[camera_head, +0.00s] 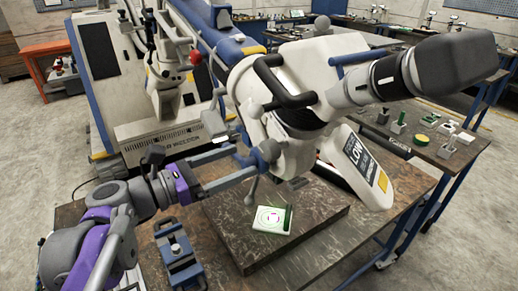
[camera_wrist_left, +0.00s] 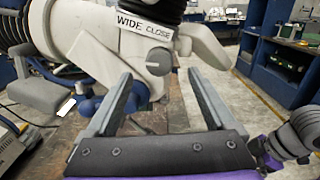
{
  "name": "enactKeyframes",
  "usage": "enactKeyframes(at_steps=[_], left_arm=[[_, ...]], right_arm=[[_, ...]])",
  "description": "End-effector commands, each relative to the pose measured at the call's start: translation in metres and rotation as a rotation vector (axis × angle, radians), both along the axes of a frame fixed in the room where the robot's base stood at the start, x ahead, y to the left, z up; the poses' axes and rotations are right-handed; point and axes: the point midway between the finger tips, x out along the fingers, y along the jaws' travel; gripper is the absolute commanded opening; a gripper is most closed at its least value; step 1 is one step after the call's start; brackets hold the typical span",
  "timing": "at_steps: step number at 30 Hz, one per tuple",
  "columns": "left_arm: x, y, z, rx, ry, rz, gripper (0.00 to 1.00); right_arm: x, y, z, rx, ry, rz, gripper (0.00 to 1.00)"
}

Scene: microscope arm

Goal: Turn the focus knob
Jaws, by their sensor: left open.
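The microscope (camera_head: 330,60) is a large white and grey instrument with black handles. In the left wrist view, the open gripper (camera_wrist_left: 160,80) faces the white microscope body (camera_wrist_left: 98,36), which carries a "WIDE CLOSE" label. Which part is the focus knob is unclear. My right gripper is out of sight.
A dark slab (camera_head: 238,233) on the table holds a white square plate (camera_head: 271,220) with a green upright piece. A blue clamp-like block (camera_head: 180,255) stands at the table's front left. A side bench (camera_head: 440,150) with small items is at right.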

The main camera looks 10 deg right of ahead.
Motion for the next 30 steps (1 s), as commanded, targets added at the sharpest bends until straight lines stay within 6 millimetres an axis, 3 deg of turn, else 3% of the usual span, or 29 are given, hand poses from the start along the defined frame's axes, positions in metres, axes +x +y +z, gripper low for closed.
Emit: enactKeyframes(at_steps=[6, 12, 24, 30], left_arm=[[0.014, -0.042, 0.001, 0.001, -0.003, -0.004, 0.89], [0.023, -0.065, 0.001, 0.002, -0.002, -0.002, 0.89], [0.026, -0.073, 0.0, 0.003, -0.003, 0.001, 0.89], [0.026, -0.073, 0.0, 0.003, -0.003, 0.001, 0.55]], right_arm=[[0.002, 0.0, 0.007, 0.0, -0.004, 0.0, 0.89], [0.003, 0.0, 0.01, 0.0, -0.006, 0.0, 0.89], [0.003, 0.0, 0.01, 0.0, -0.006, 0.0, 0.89], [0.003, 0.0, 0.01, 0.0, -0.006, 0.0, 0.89]])
